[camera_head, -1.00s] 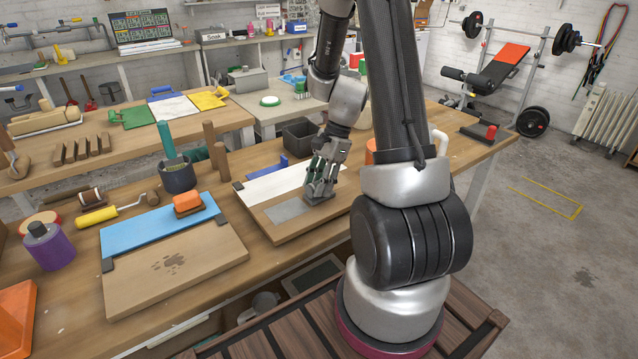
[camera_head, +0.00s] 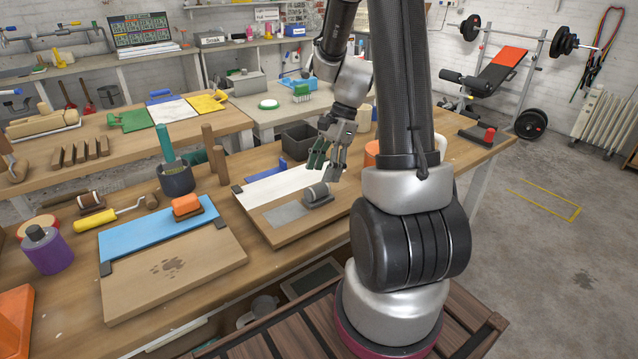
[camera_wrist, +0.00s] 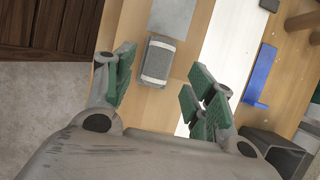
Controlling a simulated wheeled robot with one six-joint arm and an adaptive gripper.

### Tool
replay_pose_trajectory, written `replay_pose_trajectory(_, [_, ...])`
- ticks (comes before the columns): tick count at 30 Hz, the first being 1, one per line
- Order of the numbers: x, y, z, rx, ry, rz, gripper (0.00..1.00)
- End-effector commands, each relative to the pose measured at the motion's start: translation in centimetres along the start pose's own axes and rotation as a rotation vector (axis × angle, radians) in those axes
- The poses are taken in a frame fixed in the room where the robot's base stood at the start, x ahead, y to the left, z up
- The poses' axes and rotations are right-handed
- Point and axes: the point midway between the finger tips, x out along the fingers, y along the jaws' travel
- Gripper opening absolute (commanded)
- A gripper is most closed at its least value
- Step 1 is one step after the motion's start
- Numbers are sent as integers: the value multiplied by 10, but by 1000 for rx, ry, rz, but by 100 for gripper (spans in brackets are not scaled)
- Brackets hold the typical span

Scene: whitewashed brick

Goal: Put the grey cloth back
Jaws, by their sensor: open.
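A grey block-shaped item (camera_head: 317,193), perhaps the folded grey cloth, lies on the wooden board with a white strip (camera_head: 262,219). It has pale bands at its ends and seems to sit on a dark base; it also shows in the wrist view (camera_wrist: 158,62). Beside it on the board is a flat grey patch (camera_head: 284,213); I cannot tell whether this is cloth or a painted area. My gripper (camera_head: 327,172) is open and empty, above and just behind the grey item. In the wrist view, its green-padded fingers (camera_wrist: 160,78) are spread around the item's near end, not touching it.
To the left, a board with a blue strip (camera_head: 150,232) holds an orange block (camera_head: 186,205). An orange mug (camera_head: 371,153) is right of my gripper.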

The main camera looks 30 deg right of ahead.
Motion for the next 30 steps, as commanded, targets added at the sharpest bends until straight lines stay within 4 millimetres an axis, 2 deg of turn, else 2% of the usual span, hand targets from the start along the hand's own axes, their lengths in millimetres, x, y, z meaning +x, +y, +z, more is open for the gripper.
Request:
replay_pose_trajectory(1, [-13, 0, 0, 0, 2, -5, 55])
replay_pose_trajectory(6, [-45, 0, 0, 1, 1, -3, 55])
replay_pose_trajectory(11, [-62, 0, 0, -4, 1, -1, 55])
replay_pose_trajectory(14, [-73, 5, 10, -59, 20, -6, 55])
replay_pose_trajectory(17, [-91, 18, 32, -218, 75, -16, 55])
replay_pose_trajectory(19, [-107, 33, 54, -385, 133, -24, 55])
replay_pose_trajectory(24, [-137, 84, 99, -853, 301, -28, 55])
replay_pose_trajectory(30, [-152, 138, 122, -1312, 488, -12, 55])
